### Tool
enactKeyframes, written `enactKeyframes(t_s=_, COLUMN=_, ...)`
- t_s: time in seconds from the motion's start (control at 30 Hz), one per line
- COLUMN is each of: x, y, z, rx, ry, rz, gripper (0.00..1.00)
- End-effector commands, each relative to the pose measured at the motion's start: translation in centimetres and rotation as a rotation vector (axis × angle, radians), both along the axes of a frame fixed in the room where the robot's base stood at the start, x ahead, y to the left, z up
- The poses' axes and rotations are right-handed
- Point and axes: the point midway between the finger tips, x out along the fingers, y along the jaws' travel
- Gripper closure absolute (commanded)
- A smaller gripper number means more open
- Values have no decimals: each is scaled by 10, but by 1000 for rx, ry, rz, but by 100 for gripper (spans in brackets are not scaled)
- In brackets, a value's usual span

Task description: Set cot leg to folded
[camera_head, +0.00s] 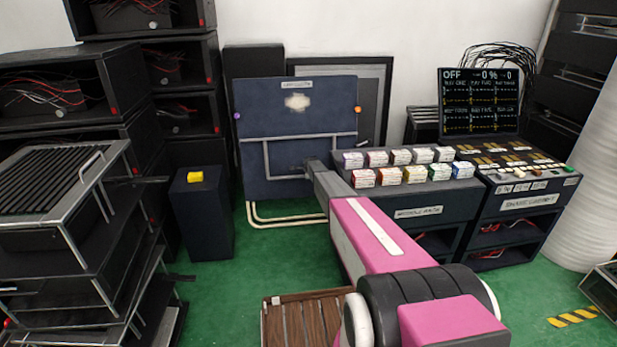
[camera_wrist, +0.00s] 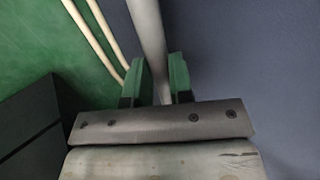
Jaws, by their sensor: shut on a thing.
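The cot (camera_head: 300,120) is an upright dark blue panel with a label near its top and a pale patch below the label. A grey tubular frame, which looks like the cot leg (camera_head: 266,160), lies across its lower half. The wrist view shows a grey tube (camera_wrist: 147,30) passing between the two green fingers of my gripper (camera_wrist: 158,85). The fingers are closed around this tube. In the head view my pink and grey arm reaches to the lower right of the panel and hides my fingers and part of the frame.
Cream tubes (camera_head: 285,222) curve over the green floor below the panel. A dark pedestal with a yellow block (camera_head: 195,177) stands to its left. A bench with several small boxes (camera_head: 400,175) and a control console (camera_head: 525,170) stand to the right. Black racks (camera_head: 60,100) fill the left.

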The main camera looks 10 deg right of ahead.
Motion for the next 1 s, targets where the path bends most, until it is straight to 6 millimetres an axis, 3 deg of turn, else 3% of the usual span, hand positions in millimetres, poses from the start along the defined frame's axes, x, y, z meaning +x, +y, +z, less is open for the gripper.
enactKeyframes(t_s=0.23, x=2, y=0, z=-5, rx=0, ry=6, rz=0, gripper=100)
enactKeyframes(t_s=0.27, x=2, y=0, z=-6, rx=0, ry=6, rz=0, gripper=73)
enactKeyframes(t_s=0.3, x=2, y=0, z=-5, rx=0, ry=5, rz=0, gripper=60)
enactKeyframes(t_s=0.33, x=2, y=0, z=-5, rx=0, ry=5, rz=0, gripper=53)
enactKeyframes(t_s=0.73, x=-2, y=0, z=1, rx=0, ry=1, rz=0, gripper=53)
enactKeyframes(t_s=1.0, x=-24, y=0, z=28, rx=0, ry=0, rz=0, gripper=53)
